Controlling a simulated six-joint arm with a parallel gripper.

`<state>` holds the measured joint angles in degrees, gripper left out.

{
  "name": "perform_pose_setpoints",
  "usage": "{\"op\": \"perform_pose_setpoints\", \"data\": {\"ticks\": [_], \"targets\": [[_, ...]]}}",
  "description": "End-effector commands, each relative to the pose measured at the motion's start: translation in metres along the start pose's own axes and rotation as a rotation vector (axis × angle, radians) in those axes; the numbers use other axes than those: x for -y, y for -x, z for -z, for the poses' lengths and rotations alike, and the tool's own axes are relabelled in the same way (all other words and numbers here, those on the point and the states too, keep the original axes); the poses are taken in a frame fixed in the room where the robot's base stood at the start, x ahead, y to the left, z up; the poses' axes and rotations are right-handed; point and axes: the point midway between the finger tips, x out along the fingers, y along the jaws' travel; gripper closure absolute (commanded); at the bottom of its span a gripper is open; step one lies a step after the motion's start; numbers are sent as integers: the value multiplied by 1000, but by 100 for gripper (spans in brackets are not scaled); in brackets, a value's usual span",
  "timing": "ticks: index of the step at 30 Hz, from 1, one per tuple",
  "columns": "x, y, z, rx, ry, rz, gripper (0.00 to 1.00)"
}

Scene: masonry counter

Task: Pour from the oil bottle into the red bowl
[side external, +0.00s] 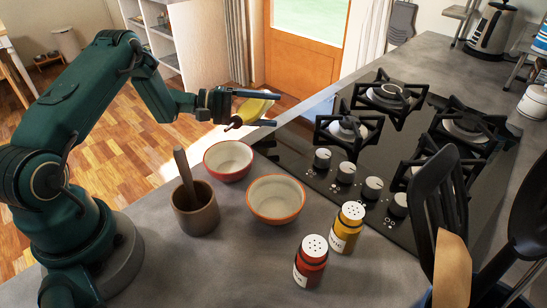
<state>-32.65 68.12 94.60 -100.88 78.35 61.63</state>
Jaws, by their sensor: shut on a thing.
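My gripper (268,109) is shut on the oil bottle (254,109), which shows as a yellow body between the fingers. The bottle is held in the air, tilted well over, with its narrow end low at the left. The red bowl (228,174), pale inside with a red rim, stands on the counter below the bottle's low end. Bottle and bowl are apart. No stream of oil can be made out, and the bowl's inside looks pale.
An orange-rimmed bowl (275,199) stands right of the red bowl. A mortar with pestle (196,212) is at its front left. Red (310,263) and yellow (346,228) shakers stand nearer. A gas hob (380,150) fills the right; dark utensils (440,200) stand at the front right.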

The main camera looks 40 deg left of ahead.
Motion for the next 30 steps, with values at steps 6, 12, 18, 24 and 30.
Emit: {"op": "perform_pose_setpoints", "data": {"ticks": [6,12,18,24,30], "targets": [[-2,0,0,0,-13,-8,100],[-2,-1,0,0,-25,-12,100],[-3,0,1,-2,-36,-17,100],[-4,0,1,-3,-47,-22,100],[-4,0,1,-3,-59,-26,100]]}}
